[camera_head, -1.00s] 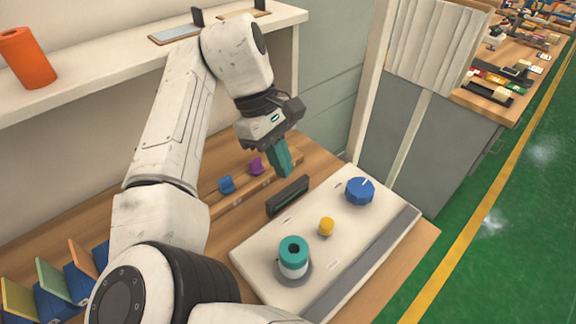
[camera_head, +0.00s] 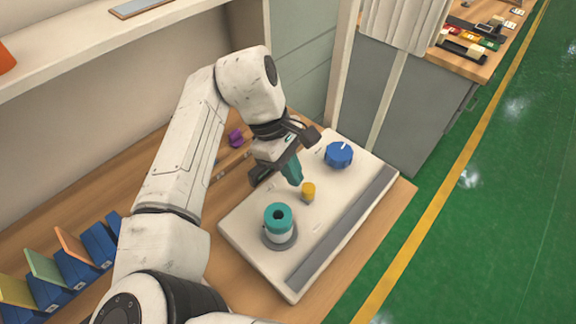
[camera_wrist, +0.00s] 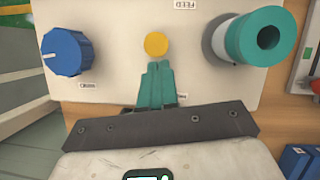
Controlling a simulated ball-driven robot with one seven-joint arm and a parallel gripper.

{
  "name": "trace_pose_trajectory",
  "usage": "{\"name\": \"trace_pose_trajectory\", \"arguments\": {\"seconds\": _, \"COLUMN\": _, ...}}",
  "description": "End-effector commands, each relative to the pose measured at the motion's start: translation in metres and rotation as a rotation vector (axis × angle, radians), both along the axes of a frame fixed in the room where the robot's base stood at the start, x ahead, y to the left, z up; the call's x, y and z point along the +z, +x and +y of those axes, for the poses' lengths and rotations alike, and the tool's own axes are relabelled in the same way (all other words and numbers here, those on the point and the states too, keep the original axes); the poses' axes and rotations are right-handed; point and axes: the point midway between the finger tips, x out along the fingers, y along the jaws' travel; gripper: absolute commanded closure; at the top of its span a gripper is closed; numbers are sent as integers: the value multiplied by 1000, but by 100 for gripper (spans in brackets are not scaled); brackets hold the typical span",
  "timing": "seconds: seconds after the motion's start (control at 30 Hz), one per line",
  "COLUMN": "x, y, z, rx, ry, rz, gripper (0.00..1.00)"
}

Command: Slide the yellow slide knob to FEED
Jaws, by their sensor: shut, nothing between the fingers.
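The yellow slide knob (camera_head: 308,191) stands on the pale control panel (camera_head: 252,259), between a blue dial and a teal cylinder. It also shows as a yellow disc in the wrist view (camera_wrist: 156,45). A FEED label (camera_wrist: 186,4) is printed on the panel at the top edge of the wrist view, beyond the knob. My gripper (camera_head: 297,181) has teal fingers that are shut and empty. In the wrist view the fingertips (camera_wrist: 159,64) appear just below the knob. I cannot tell whether they touch it. Another label by the fingers is partly hidden.
The blue dial (camera_head: 339,154) stands on the panel to the right of the knob. The teal-topped cylinder (camera_head: 278,221) stands to its left. A dark grey strip (camera_head: 345,228) runs along the panel's front. Coloured bins (camera_head: 75,268) stand at the left.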

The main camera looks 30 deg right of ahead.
Motion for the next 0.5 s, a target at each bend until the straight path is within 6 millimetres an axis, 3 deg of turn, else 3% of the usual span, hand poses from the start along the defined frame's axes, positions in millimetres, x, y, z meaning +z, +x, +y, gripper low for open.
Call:
{"name": "trace_pose_trajectory", "arguments": {"seconds": 0.2, "x": 1, "y": -1, "z": -1, "rx": 0, "ry": 0, "rz": 1, "gripper": 100}}
{"name": "trace_pose_trajectory", "arguments": {"seconds": 0.5, "x": 2, "y": -22, "z": -9, "rx": -1, "ry": -2, "rz": 5, "gripper": 100}}
